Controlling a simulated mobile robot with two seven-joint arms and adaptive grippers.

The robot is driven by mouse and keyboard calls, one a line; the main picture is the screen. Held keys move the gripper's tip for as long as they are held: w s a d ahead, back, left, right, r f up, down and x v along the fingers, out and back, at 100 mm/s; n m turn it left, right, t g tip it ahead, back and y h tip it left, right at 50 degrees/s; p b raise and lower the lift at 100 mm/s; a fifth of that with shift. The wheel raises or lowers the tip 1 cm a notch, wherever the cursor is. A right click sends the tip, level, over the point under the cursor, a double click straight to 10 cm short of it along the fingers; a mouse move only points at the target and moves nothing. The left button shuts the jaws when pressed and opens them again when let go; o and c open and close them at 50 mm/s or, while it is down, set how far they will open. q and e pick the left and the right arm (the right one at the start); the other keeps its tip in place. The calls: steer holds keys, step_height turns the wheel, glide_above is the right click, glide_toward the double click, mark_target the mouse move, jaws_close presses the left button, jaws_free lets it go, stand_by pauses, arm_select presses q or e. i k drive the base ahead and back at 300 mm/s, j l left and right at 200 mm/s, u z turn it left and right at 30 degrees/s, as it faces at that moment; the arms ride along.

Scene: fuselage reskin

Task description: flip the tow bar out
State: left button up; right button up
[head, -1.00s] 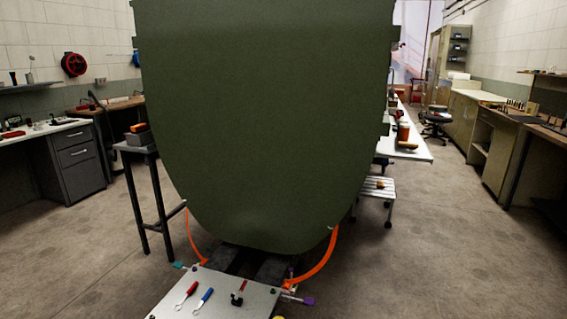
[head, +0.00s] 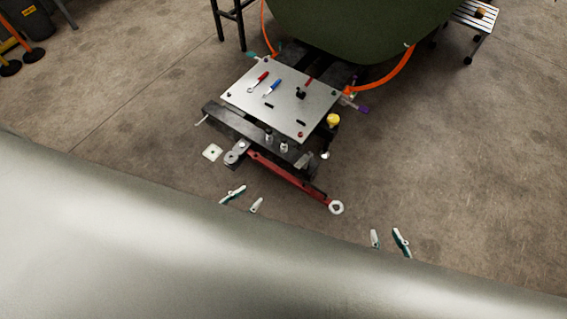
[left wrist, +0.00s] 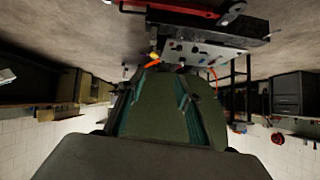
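The red tow bar (head: 290,180) runs slantwise along the near side of the low cart (head: 235,95) in the head view. Its near end carries a pale ring (head: 336,207). A grey metal fitting (head: 236,152) is by its other end. Part of the bar also shows upside down at the top of the left wrist view (left wrist: 185,10). My left gripper (head: 244,200) is open and empty, lower left of the bar. Its spread fingers also show in the left wrist view (left wrist: 158,108). My right gripper (head: 388,240) is open and empty, lower right of the ring.
The dark green fuselage section (head: 350,30) stands behind the cart, with orange straps (head: 385,75) down to it. Tools lie on the cart top. A step stool (head: 475,22) stands at the far right. A smooth grey surface fills the foreground and hides my arms. Floor right of the cart is clear.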

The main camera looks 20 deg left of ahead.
mark_target(314, 193)
steer(key=i+j, duration=0.4)
steer(key=z, duration=1.65)
